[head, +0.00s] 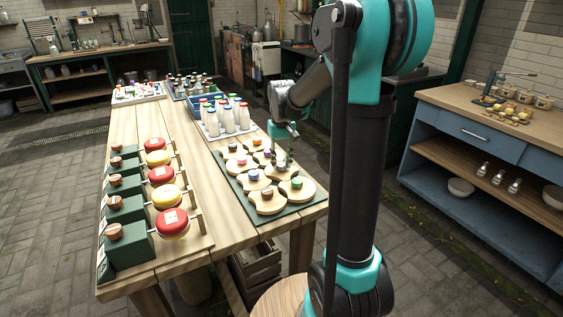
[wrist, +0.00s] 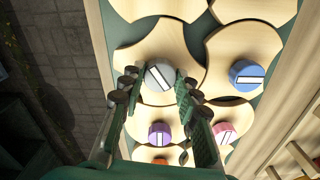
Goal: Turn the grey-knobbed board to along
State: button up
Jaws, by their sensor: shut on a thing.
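The grey knob (wrist: 160,76) sits on a pale wooden board (wrist: 158,42) with scooped sides, in the wrist view. Its white stripe runs diagonally. My gripper (wrist: 157,80) is shut on the grey knob, with one finger on either side of it. In the head view my gripper (head: 290,157) is down over the right part of the green tray (head: 243,207); the grey knob cannot be made out clearly there.
Close around stand similar boards with a blue knob (wrist: 247,75), a purple knob (wrist: 159,133) and a pink knob (wrist: 223,131). White-bodied bottles (head: 228,120) stand behind the tray. Red and yellow round pieces (head: 172,222) are at the left of the table.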

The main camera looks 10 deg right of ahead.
aim_at(282, 164)
jog(key=m, duration=0.6)
jog(key=shift+m, duration=0.4)
dwell(0.3)
jog(key=o, duration=1.2)
jog(key=shift+c, duration=0.2)
jog(key=shift+r, duration=0.1)
notch_tip(282, 164, up, 12)
